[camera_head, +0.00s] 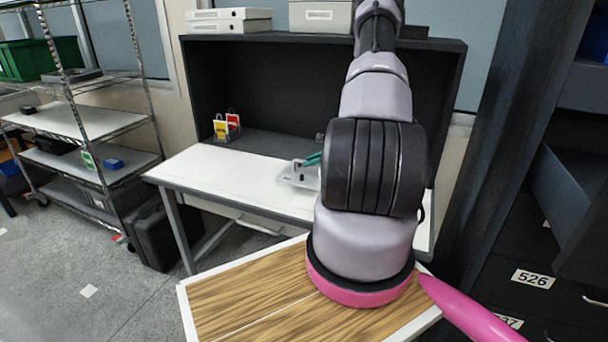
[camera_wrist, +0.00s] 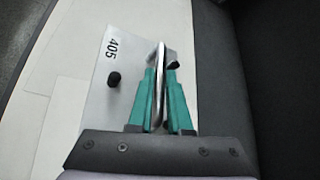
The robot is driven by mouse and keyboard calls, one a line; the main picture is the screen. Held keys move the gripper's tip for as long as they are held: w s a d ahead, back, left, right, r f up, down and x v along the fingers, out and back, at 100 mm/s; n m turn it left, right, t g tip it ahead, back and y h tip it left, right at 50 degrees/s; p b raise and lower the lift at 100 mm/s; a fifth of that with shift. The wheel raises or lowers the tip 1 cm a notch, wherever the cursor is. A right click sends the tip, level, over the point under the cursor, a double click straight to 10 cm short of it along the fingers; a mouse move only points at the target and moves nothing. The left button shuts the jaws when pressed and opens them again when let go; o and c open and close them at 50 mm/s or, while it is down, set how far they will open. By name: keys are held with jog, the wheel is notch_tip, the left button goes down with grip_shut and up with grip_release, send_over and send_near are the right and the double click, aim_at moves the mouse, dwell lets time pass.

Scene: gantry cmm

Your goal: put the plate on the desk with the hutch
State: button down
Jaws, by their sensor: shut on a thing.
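The plate (camera_head: 297,178) is a grey metal piece. In the wrist view the plate (camera_wrist: 118,88) shows a flat face marked 405 and a black knob. My gripper (camera_wrist: 160,78) has teal fingers shut on a thin upright metal part of it. In the head view my gripper (camera_head: 313,158) is largely hidden behind my arm. The desk with the hutch (camera_head: 225,178) has a white top and a dark hutch. The plate is over or on the right part of that top; I cannot tell whether it touches.
A small holder with yellow and red cards (camera_head: 227,126) stands at the back left of the desk. White boxes (camera_head: 229,20) sit on the hutch. A wire shelf rack (camera_head: 80,120) is at left. A dark cabinet (camera_head: 530,240) is at right. The desk's left half is clear.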

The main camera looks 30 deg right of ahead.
aim_at(306, 174)
jog(key=shift+w+f, duration=0.1)
jog(key=shift+f, duration=2.35)
jog(key=c, duration=0.8)
grip_release()
jog(key=shift+f, duration=0.1)
jog(key=shift+c, duration=0.2)
